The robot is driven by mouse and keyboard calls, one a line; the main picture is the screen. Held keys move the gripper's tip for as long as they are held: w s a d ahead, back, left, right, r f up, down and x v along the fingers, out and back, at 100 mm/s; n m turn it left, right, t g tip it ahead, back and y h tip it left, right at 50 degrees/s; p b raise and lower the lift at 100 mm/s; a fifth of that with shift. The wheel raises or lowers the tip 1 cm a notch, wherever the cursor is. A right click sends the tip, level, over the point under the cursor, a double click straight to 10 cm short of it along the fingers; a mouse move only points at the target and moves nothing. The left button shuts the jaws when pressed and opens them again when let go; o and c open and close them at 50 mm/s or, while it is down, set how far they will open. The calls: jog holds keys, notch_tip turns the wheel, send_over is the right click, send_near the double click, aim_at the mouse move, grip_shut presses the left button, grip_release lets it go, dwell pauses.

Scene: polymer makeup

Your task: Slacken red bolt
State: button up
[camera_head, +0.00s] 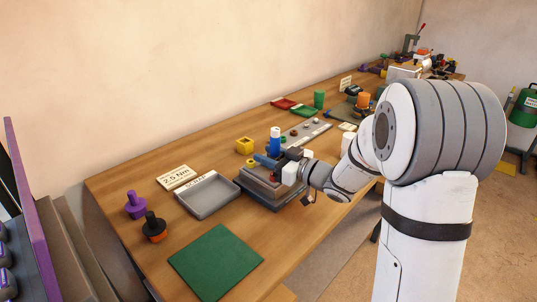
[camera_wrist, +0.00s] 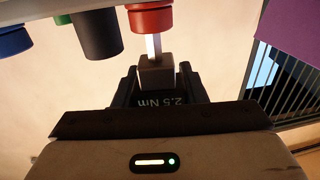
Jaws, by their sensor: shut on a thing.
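In the wrist view, my gripper (camera_wrist: 157,82) has its dark fingers on both sides of a grey block-ended tool (camera_wrist: 156,72). White "2.5 Nm" lettering shows between the fingers. A bright thin shaft rises from the grey block to a red round piece (camera_wrist: 150,20), which looks like the red bolt. The shaft appears to meet it; exact seating cannot be told. In the head view, my gripper (camera_head: 291,171) is at the dark grey fixture (camera_head: 262,193) on the bench. A small red patch shows there, and the contact is hidden.
Beside the red piece in the wrist view are a black cylinder (camera_wrist: 97,35) and a blue piece (camera_wrist: 12,41). On the bench are a grey tray (camera_head: 207,198), a "2.5 Nm" sign (camera_head: 177,177), a yellow block (camera_head: 245,146) and a green mat (camera_head: 215,262), which is clear.

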jog(key=shift+r, duration=0.1)
jog(key=shift+s+n+g+y+p, duration=0.15)
jog(key=shift+n+g+y+p, duration=0.5)
jog(key=shift+n+g+y, duration=0.35)
jog(key=shift+a+g, duration=0.1)
jog(key=shift+g, duration=0.3)
jog(key=shift+s+n+g+y+p, duration=0.1)
jog(key=shift+n+g+y+p, duration=0.4)
jog(key=shift+n+g, duration=0.55)
jog(key=shift+g+p, duration=0.25)
jog(key=shift+p, duration=0.05)
jog(key=shift+n+g, duration=0.25)
jog(key=shift+g, duration=0.25)
jog(key=shift+s+n+g+y+p, duration=0.15)
jog(key=shift+n+g+y+p, duration=0.25)
jog(key=shift+g, duration=0.3)
jog(key=shift+a+n+g, duration=0.1)
jog(key=shift+n+g, duration=0.2)
